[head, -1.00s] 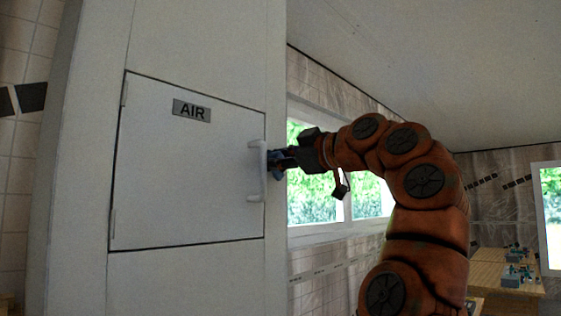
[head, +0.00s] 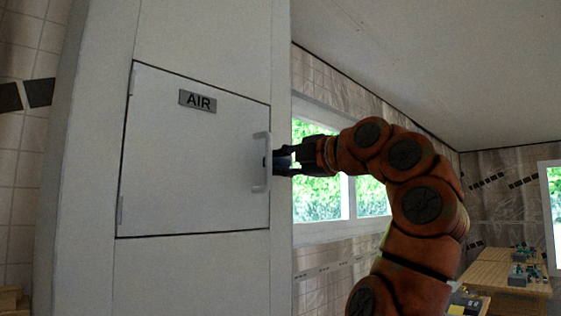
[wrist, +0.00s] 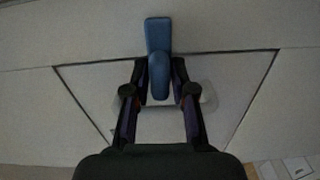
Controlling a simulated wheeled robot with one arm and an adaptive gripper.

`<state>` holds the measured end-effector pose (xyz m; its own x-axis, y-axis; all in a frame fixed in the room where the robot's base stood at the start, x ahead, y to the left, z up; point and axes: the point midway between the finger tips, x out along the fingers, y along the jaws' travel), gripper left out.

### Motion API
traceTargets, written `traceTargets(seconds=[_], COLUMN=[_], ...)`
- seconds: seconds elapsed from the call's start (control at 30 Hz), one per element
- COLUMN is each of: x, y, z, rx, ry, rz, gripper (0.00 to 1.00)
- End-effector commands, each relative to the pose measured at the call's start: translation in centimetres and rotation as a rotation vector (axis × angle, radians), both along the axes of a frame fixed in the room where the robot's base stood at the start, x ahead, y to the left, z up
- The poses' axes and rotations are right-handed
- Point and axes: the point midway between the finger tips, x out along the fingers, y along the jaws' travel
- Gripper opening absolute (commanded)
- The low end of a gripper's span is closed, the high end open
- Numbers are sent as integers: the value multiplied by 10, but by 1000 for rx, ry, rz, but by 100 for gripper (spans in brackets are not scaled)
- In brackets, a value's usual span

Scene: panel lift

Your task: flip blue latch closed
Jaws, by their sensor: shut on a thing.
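The blue latch (wrist: 158,35) shows in the wrist view at the edge of the panel door, one end beyond the door's seam and a rounded end toward me. My gripper (wrist: 160,68) has a finger on each side of the rounded end and is shut on it. In the head view my gripper (head: 284,159) is at the right edge of the white cabinet, beside the door handle, and mostly hides the latch. The white door (head: 190,165) with the AIR label (head: 198,100) sits flush in its frame.
A white bar handle (head: 262,165) stands out from the door right beside my gripper. Windows (head: 318,190) lie behind my arm. Wooden tables (head: 495,277) with small items stand at the far right.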

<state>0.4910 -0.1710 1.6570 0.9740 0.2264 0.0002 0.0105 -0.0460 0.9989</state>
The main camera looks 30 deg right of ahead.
Motion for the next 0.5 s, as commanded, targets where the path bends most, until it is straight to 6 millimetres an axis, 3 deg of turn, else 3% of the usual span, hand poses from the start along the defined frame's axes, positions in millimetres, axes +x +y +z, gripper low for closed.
traceTargets(seconds=[0.5], x=[-1], y=[0], z=[-2], rx=[-63], ry=[-16], rz=[0], gripper=[0])
